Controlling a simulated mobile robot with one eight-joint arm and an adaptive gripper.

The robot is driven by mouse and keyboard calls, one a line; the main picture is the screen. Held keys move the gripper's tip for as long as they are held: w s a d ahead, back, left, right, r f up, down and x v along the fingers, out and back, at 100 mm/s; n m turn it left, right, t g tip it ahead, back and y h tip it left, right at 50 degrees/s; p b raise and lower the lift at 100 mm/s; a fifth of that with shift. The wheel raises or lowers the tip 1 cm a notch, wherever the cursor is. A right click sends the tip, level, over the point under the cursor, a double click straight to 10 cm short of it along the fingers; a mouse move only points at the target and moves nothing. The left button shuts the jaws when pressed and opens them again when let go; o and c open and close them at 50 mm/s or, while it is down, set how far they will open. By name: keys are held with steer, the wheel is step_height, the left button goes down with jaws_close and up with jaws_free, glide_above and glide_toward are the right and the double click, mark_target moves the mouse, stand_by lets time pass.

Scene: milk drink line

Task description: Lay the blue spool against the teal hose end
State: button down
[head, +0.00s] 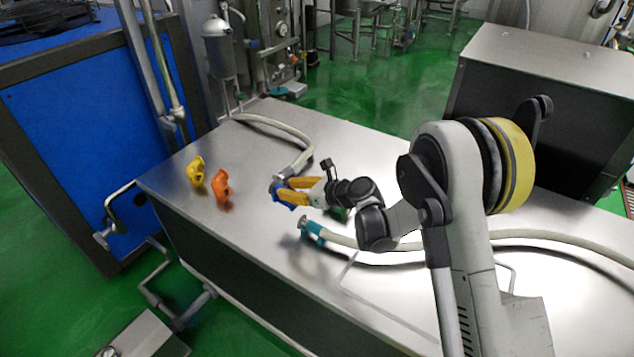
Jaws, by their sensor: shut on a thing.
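The blue spool (284,204) is in my gripper (281,190), above the steel table. My gripper's orange-yellow fingers point left and are shut on it, hiding part of it. The teal hose end (315,230), with a metal flange at its left tip, lies on the table just in front of and to the right of the spool. A gap shows between the spool and the teal end. The pale hose (345,239) runs from the teal end to the right and passes behind my arm.
Another pale hose (290,130) curves across the back of the table (190,235), its end close behind my gripper. A yellow fitting (196,170) and an orange fitting (221,186) stand at the left. Something green (338,214) shows partly under my wrist. The table's front left is clear.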

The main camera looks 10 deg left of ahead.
steer(key=f+b, duration=0.1)
steer(key=f, duration=0.2)
steer(key=f+b, duration=0.2)
steer(key=f, duration=0.1)
steer(key=shift+w+a+f, duration=0.1)
steer(key=shift+a+f, duration=0.05)
steer(key=shift+a, duration=0.05)
steer(key=shift+f+b, duration=0.3)
steer(key=shift+f, duration=0.95)
steer(key=shift+f, duration=0.45)
steer(key=c, duration=1.1)
jaws_free()
steer(key=shift+c, duration=0.2)
steer(key=v, duration=1.2)
steer(key=shift+r, duration=0.1)
